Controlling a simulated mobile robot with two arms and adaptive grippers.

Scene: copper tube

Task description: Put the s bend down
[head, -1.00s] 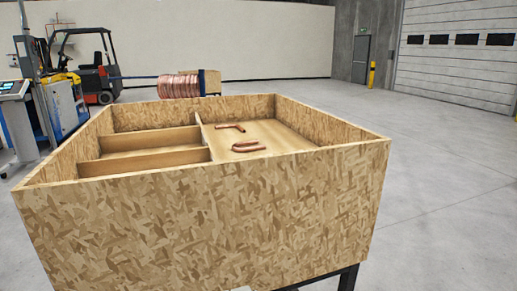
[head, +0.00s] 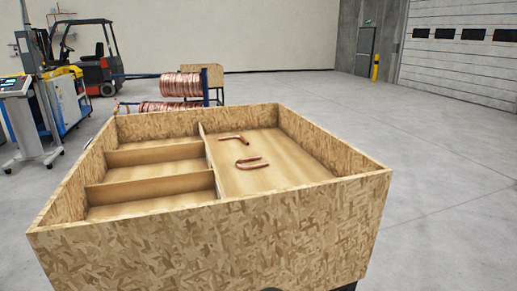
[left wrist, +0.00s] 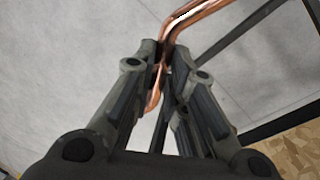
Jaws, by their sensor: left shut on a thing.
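In the left wrist view my left gripper (left wrist: 166,50) is shut on a bent copper tube, the s bend (left wrist: 195,14). One end of the tube runs up and right past the fingertips, and the other end shows below and left of them. The gripper hides its middle. Grey floor and a dark bar lie behind it. In the head view neither gripper shows. Two other copper pieces lie in the large right compartment of the wooden crate (head: 215,232): an angled tube (head: 233,138) and, nearer, a U-shaped tube (head: 250,162).
The crate's left side is split by dividers (head: 160,153) into several small compartments, whose visible floors look empty. The large compartment has bare floor (head: 270,180) around its pieces. Copper coils (head: 182,85), a forklift (head: 90,60) and a control panel (head: 16,87) stand behind.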

